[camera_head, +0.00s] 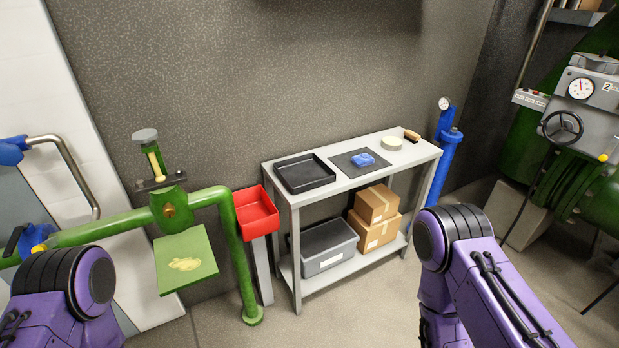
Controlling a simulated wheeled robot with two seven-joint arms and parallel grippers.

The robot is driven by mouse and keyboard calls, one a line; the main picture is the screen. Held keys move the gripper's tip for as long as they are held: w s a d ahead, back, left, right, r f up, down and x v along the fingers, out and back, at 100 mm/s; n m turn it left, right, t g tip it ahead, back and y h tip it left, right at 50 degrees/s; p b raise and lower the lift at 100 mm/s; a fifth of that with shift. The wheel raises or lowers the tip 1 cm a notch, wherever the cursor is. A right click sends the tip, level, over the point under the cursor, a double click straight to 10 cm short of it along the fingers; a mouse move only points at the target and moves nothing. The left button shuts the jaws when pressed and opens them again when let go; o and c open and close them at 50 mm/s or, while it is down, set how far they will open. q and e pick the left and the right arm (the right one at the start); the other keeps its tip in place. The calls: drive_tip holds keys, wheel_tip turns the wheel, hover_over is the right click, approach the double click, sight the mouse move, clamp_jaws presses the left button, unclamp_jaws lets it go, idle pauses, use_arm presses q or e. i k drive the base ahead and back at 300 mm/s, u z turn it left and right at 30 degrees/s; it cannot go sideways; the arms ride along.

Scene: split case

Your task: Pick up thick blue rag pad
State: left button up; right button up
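The blue rag pad (363,159) lies on a dark flat mat (345,166) on top of the grey shelf table (336,180), in the middle of the picture. It looks small and a little crumpled from here. Purple links of my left arm show at the bottom left, and purple links of my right arm show at the bottom right. Neither gripper is in the picture. Nothing touches the rag.
A black tray (306,184) is left of the mat; a pale round item (392,143) and a brush-like item (412,135) are right. Boxes (376,204) and a grey bin (328,251) fill the lower shelf. A red bin (256,212) and green pipe (235,255) stand left.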

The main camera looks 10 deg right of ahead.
sight(362, 160)
drive_tip(key=u, duration=0.45)
drive_tip(key=k, duration=0.2)
drive_tip(key=z, duration=1.65)
drive_tip(key=i, duration=1.55)
drive_tip(key=u, duration=0.3)
